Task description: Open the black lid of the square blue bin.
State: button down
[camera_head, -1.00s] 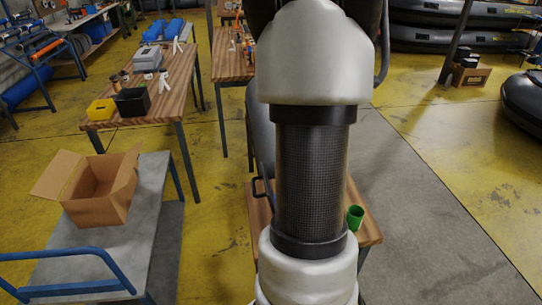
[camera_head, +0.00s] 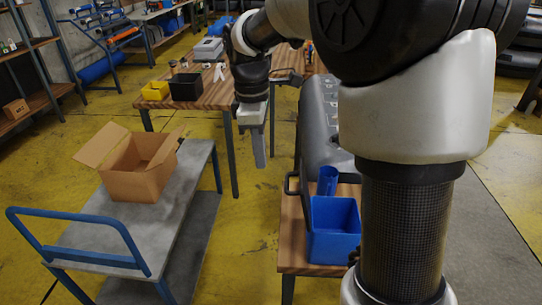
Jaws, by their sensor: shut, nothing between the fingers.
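A square blue bin (camera_head: 334,246) stands on a small wooden table (camera_head: 293,251), at the lower middle of the view. Its right side is partly hidden behind my arm. I cannot make out a black lid on it. A blue cup-like cylinder (camera_head: 328,180) stands just behind the bin. My gripper (camera_head: 259,162) hangs pointing down, to the left of the bin and higher in the picture. It is shut and empty, apart from the bin.
A grey cart with a blue handle (camera_head: 90,255) carries an open cardboard box (camera_head: 138,180) at left. A farther wooden table holds a yellow bin (camera_head: 155,91) and a black bin (camera_head: 187,87). A grey inflatable (camera_head: 318,125) lies behind the small table.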

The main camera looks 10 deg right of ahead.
aim_at(297, 194)
notch_tip(297, 194, down, 8)
jog(key=shift+s+d+r, duration=0.25)
jog(key=shift+d+r, duration=0.15)
jog(key=shift+d, duration=0.3)
jog(key=shift+s+d+r, duration=0.2)
jog(key=shift+d+r, duration=0.15)
jog(key=shift+d, duration=0.3)
jog(key=shift+s+d+r, duration=0.25)
jog(key=shift+d+r, duration=0.15)
jog(key=shift+d, duration=0.3)
